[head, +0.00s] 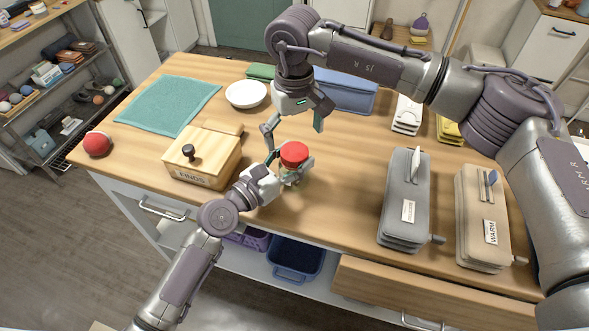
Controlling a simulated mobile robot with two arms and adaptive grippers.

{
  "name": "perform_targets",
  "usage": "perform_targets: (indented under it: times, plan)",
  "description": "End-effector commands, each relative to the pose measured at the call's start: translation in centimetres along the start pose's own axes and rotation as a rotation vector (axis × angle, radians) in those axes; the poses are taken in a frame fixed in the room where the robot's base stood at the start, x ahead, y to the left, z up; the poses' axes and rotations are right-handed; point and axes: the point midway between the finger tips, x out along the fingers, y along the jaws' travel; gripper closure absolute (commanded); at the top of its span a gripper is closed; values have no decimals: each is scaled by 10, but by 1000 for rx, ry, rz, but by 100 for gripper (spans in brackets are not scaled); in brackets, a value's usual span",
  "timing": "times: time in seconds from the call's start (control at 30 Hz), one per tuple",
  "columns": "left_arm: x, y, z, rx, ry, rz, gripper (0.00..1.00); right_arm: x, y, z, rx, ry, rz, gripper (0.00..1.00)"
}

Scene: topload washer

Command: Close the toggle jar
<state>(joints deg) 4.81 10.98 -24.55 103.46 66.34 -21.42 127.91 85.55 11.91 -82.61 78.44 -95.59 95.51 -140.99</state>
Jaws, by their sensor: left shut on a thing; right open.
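The jar (294,153) stands at the middle of the wooden table in the head view, with its round red lid on top. My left gripper (289,172) is shut around the jar from the front left, and its fingers hide much of the jar's body. My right gripper (293,127) is open and empty, just behind and above the red lid, with its fingers spread to either side. The jar's toggle is too small and hidden to make out.
A wooden box marked FINDS (202,158) sits left of the jar, near a red ball (97,144) and a teal cloth (168,104). A white bowl (246,94) is behind. Grey (405,195) and beige (482,215) cases lie right. A front drawer (400,295) is pulled out.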

Motion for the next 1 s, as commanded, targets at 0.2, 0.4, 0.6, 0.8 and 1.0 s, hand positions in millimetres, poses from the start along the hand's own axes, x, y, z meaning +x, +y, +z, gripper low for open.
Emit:
perform_targets:
  times: [0.2,0.4,0.6,0.8,1.0]
  plan:
    - [0,-1,-4,-3,8,-3,100,0,0,0,0,0,0,0]
    - [0,-1,-4,-3,9,-3,100,-17,0,-1,0,3,0,0]
    - [0,-1,-4,-3,9,-3,100,-59,0,-1,1,5,2,0]
    - [-1,-1,-5,-3,9,-3,100,-97,0,0,1,3,1,0]
    - [-1,-1,-5,-3,9,-3,100,-117,-1,0,1,0,0,0]
